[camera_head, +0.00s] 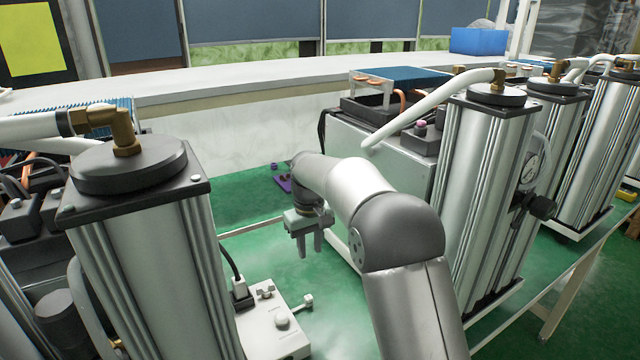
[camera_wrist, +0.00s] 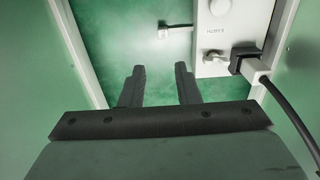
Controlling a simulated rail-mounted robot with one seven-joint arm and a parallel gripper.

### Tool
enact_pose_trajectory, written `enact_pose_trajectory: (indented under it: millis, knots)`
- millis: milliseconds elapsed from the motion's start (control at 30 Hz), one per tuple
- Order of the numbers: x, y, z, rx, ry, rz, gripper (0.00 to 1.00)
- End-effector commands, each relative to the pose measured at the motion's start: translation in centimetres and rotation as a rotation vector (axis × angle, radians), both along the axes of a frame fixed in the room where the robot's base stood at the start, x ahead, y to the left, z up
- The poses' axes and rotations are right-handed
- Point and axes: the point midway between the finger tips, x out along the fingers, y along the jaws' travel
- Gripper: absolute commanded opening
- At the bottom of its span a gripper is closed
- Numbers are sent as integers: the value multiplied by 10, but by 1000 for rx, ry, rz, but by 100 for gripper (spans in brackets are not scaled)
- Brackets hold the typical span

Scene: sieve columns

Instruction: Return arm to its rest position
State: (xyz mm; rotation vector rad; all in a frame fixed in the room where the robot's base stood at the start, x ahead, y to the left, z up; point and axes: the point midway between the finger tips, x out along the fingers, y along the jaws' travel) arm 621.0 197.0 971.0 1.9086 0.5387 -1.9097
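My gripper (camera_head: 308,241) hangs at the end of my arm in the middle of the head view, pointing down over the green tabletop. Its two fingers stand apart with nothing between them. In the wrist view my gripper (camera_wrist: 160,72) also shows two dark, parted fingers with bare green surface between and beyond them. A grey-white control box (camera_head: 278,325) with a knob, a small lever and a plugged-in black cable lies below and left of my gripper. The same box (camera_wrist: 240,28) shows at the upper right of the wrist view, close to the right finger.
A tall metal sieve column (camera_head: 165,250) stands at the left, with a hose on its black cap. Another column (camera_head: 490,190) with a gauge stands to the right of my arm. A purple item (camera_head: 283,183) lies on the green surface behind. Green tabletop between the columns is mostly free.

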Motion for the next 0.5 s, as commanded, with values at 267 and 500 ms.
enact_pose_trajectory:
  millis: [267,500]
  knots:
    - [-99,-84,44,5,-15,-172,29]
    - [-244,-154,38,13,-24,-369,29]
